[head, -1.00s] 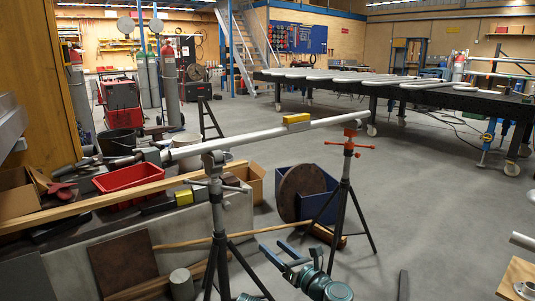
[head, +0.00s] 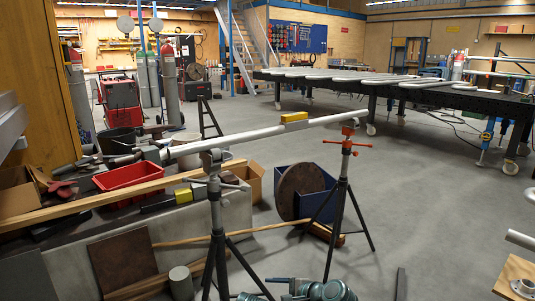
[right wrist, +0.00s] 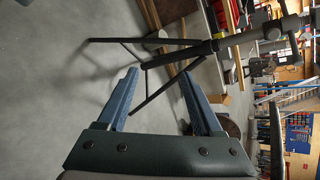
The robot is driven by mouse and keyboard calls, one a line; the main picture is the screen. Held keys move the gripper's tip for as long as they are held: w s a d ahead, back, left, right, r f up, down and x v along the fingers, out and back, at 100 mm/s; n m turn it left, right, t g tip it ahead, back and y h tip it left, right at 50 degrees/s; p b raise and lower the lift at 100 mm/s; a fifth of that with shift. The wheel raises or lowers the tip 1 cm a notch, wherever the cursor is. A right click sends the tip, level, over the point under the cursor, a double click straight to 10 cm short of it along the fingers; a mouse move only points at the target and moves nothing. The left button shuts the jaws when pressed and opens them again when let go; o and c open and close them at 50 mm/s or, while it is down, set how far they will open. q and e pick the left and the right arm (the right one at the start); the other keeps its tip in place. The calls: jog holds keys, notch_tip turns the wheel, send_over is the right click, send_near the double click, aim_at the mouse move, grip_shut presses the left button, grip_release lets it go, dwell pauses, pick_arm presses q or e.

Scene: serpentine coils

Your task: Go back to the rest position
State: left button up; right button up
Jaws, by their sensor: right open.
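My right gripper (right wrist: 159,74) is open, with two blue fingers spread apart and nothing between them. In the head view my right arm (head: 328,291) shows only in part at the bottom edge, in front of the tripod stands. The grey pipe (head: 240,134) lies across two stands, with a yellow block (head: 294,117) on top of it. The gripper is below and apart from the pipe. My left gripper is not in view.
The near stand (head: 217,220) and the orange-topped stand (head: 342,190) have splayed legs close to my right arm. A blue bin (head: 317,181) stands behind. A long black table (head: 440,95) is at the back right. The floor on the right is largely clear.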

jog(key=s+d+f+n+g+h, duration=0.3)
jog(key=s+d+f+n+h, duration=0.2)
jog(key=d+n, duration=0.3)
jog(key=s+d+f+n+g+h, duration=0.4)
jog(key=d+f+n, duration=0.1)
jog(key=d+n, duration=0.25)
jog(key=s+a+r+n+p, duration=0.1)
jog(key=s+a+r+p, duration=0.1)
jog(key=r+p, duration=0.9)
jog(key=s+a+r+n+p, duration=0.1)
jog(key=a+r+p, duration=0.4)
jog(key=r+p, duration=0.7)
jog(key=s+a+r+n+h+p, duration=0.1)
jog(key=s+a+r+p, duration=0.2)
jog(key=r+p, duration=0.8)
jog(key=shift+a+r+g+p, duration=0.2)
jog(key=shift+a+g+p, duration=0.1)
jog(key=shift+a, duration=0.2)
jog(key=shift+s, duration=0.1)
